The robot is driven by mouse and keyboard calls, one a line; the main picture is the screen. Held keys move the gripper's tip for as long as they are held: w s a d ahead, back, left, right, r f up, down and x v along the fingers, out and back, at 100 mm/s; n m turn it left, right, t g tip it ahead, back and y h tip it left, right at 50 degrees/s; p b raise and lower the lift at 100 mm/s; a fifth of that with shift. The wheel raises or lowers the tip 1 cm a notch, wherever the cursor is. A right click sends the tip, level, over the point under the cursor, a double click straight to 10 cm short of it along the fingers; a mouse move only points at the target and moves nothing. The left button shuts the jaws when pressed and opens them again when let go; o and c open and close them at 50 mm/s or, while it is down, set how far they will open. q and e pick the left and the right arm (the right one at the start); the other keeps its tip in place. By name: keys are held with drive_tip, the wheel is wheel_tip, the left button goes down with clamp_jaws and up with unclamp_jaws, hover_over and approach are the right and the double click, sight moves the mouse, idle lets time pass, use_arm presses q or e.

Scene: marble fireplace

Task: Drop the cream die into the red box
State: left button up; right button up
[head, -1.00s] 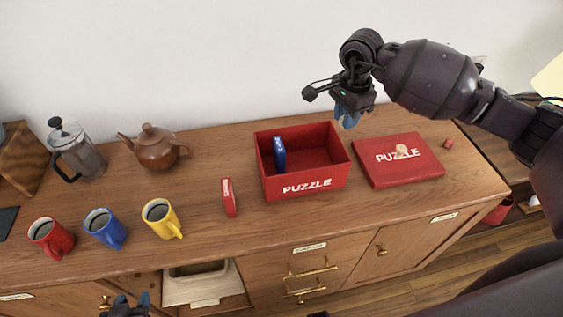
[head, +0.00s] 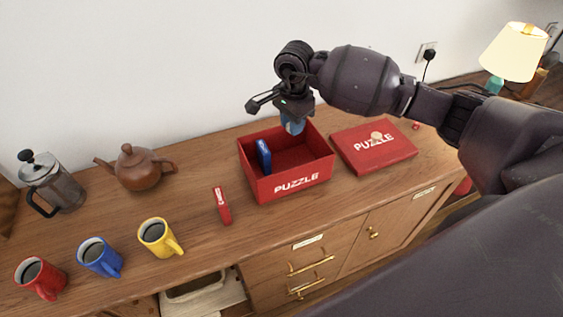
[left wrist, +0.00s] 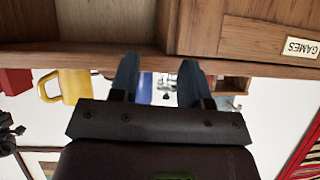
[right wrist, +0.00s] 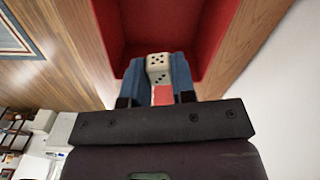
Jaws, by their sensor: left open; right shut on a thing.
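The cream die (right wrist: 158,68), with dark pips, is between the fingers of my right gripper (right wrist: 157,65), which is shut on it. In the head view my right gripper (head: 293,127) hangs over the back part of the open red box (head: 291,186); the die is hidden there. In the right wrist view the red box (right wrist: 218,45) lies beyond the fingertips. A blue card pack (head: 264,156) stands inside the box at its left. My left gripper (left wrist: 160,80) is open and empty in the left wrist view, outside the head view.
A red card pack (head: 222,205) stands left of the box. Mugs, a teapot (head: 137,168) and a French press (head: 54,184) stand farther left.

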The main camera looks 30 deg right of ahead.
wheel_tip(320, 180, down, 5)
drive_tip(key=shift+f+b, duration=0.1)
drive_tip(key=shift+b, duration=0.8)
drive_tip(key=o, duration=1)
drive_tip(key=shift+c, duration=0.2)
drive_tip(key=shift+r, duration=0.2)
wheel_tip(320, 180, up, 11)
drive_tip(key=shift+f, duration=0.2)
